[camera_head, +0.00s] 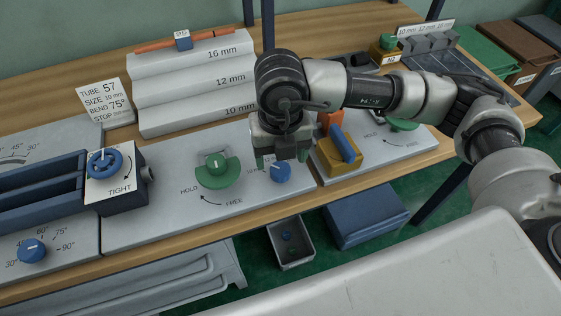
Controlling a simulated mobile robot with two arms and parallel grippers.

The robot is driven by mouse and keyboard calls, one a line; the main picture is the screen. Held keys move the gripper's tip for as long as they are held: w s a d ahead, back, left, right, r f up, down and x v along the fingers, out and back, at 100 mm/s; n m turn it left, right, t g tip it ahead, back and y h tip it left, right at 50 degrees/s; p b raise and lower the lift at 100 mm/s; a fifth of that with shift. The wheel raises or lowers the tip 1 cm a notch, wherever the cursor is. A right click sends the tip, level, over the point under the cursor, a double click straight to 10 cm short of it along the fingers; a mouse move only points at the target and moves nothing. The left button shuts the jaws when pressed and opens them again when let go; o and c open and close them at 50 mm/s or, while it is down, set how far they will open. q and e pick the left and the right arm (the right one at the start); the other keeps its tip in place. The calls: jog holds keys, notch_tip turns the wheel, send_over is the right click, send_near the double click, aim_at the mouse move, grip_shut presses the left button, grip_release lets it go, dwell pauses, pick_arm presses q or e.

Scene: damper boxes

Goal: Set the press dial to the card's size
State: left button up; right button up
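The white card (104,102) at the left reads TUBE 57, SIZE 10 mm, BEND 75°, STOP. A small blue dial (281,174) with a pale pointer line sits on the grey panel, right of a green HOLD/FREE knob (217,171); it appears to be the press dial. Its markings are mostly hidden by my gripper. My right gripper (282,160) comes in from the right and points down just above and behind this dial. Its fingers look apart, with nothing visible between them. I cannot tell whether they touch the dial. My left gripper is not in view.
A blue angle dial (32,251) and a blue TIGHT clamp (113,178) are at the left. A stepped rack (190,85) marked 16, 12 and 10 mm stands behind. A yellow block with a blue handle (341,150) is close right of my gripper. A bin (290,243) is below.

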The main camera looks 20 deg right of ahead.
aim_at(281, 169)
notch_tip(281, 169, up, 7)
jog(key=shift+f, duration=0.15)
jog(key=shift+s+f, duration=0.1)
dwell(0.5)
